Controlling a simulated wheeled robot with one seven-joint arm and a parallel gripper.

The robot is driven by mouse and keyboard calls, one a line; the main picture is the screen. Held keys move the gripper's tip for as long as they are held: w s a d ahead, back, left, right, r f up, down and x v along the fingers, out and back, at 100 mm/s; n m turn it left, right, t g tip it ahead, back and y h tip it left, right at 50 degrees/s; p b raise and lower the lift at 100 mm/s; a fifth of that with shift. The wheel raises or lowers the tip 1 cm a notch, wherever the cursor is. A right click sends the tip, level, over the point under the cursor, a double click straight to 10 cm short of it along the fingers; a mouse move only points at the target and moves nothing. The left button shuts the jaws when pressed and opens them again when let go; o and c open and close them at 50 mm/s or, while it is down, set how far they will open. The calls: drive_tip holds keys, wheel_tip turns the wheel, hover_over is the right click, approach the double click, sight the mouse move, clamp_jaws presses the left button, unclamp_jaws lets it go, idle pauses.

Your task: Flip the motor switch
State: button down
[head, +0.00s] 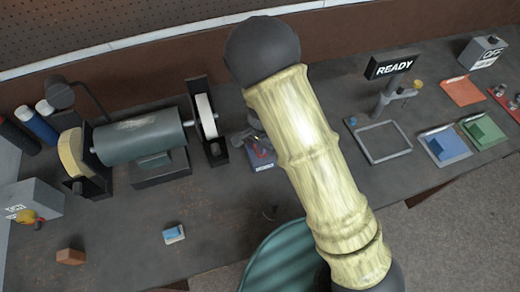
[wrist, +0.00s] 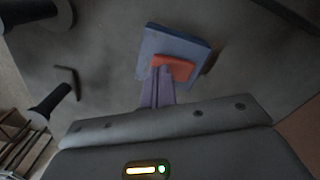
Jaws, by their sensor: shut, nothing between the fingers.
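A small blue block with a red piece on it, which looks like the motor switch, sits on the bench right of the grinder motor (head: 140,138). In the head view its blue base (head: 263,166) shows beside my arm, which hides part of it. In the wrist view the blue base (wrist: 185,42) and its red piece (wrist: 176,68) lie straight ahead of my gripper (wrist: 163,72). My gripper is shut and empty, its narrow fingertips overlapping the red piece's near left edge. I cannot tell whether they touch. Which way the switch is set is unclear.
A grey box with a yellow and red knob (head: 28,216) stands at left. A READY sign (head: 391,66), an empty frame (head: 383,142), coloured trays and an OFF box (head: 482,52) are at right. A brown block (head: 71,257) and blue-white block (head: 174,234) lie in front.

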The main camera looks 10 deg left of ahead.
drive_tip(key=shift+f, duration=0.4)
drive_tip(key=shift+r, duration=0.1)
drive_tip(key=shift+r+p, duration=3.1)
drive_tip(key=shift+r, duration=0.4)
drive_tip(key=s+d+r+n+t+b, duration=0.1)
drive_tip(key=s+d+r+n+b, duration=0.1)
drive_tip(key=d, duration=0.6)
drive_tip(key=s+d+r+n+b, duration=0.2)
drive_tip(key=d+r, duration=0.3)
drive_tip(key=d, duration=0.4)
drive_tip(key=s+d+r+n+t+b, duration=0.1)
drive_tip(key=s+d+r+b, duration=0.2)
drive_tip(key=d, duration=0.5)
drive_tip(key=shift+d+r+n+t+b, duration=0.3)
drive_tip(key=shift+d+r+n+b, duration=0.1)
drive_tip(key=shift+r, duration=0.25)
